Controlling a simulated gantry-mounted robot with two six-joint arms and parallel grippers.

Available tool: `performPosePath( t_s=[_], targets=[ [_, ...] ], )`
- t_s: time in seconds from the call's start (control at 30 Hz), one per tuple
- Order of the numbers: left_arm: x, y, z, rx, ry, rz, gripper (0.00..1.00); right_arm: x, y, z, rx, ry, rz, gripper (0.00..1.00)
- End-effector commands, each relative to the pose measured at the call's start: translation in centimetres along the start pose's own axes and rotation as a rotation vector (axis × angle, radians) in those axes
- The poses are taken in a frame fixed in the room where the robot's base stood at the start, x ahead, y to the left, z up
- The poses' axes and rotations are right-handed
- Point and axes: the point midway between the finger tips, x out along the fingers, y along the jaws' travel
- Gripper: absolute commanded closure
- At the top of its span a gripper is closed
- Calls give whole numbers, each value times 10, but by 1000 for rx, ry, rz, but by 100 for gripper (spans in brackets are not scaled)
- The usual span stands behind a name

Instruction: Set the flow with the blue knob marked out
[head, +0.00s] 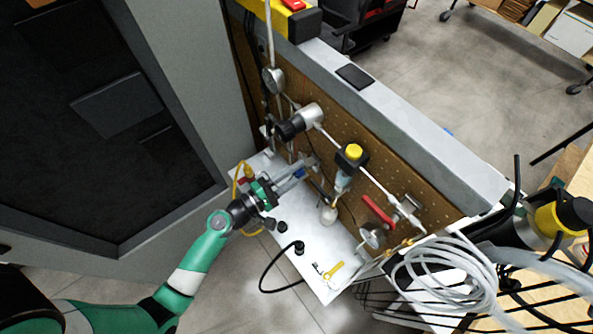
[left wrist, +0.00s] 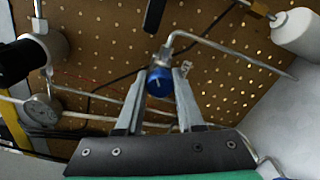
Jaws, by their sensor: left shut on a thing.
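The blue knob (left wrist: 159,82) shows in the left wrist view on a metal fitting with a bent tube, in front of the pegboard. My left gripper (left wrist: 160,88) has its two fingers on either side of the knob and is shut on it. In the head view my left gripper (head: 300,172) reaches in over the white bench, and only a small bit of blue shows between its fingertips. Any marking on the knob cannot be made out. My right gripper is not in view.
The pegboard (head: 343,143) carries gauges, tubes, a yellow-topped valve (head: 353,152) and a red lever (head: 377,210). Coiled white hose (head: 455,285) lies at the right.

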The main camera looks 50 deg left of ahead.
Motion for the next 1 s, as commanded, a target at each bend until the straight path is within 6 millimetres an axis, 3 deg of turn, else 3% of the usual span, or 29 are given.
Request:
performPosePath(
  t_s=[0.4,0.43,0.57,1.0],
  targets=[
    [0,0,0,-8,-1,1,100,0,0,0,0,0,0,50],
    [0,0,0,-7,-1,1,60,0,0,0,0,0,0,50],
    [0,0,0,-7,-1,1,36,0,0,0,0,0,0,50],
    [-1,0,0,-7,0,0,33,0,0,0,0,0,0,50]
  ],
)
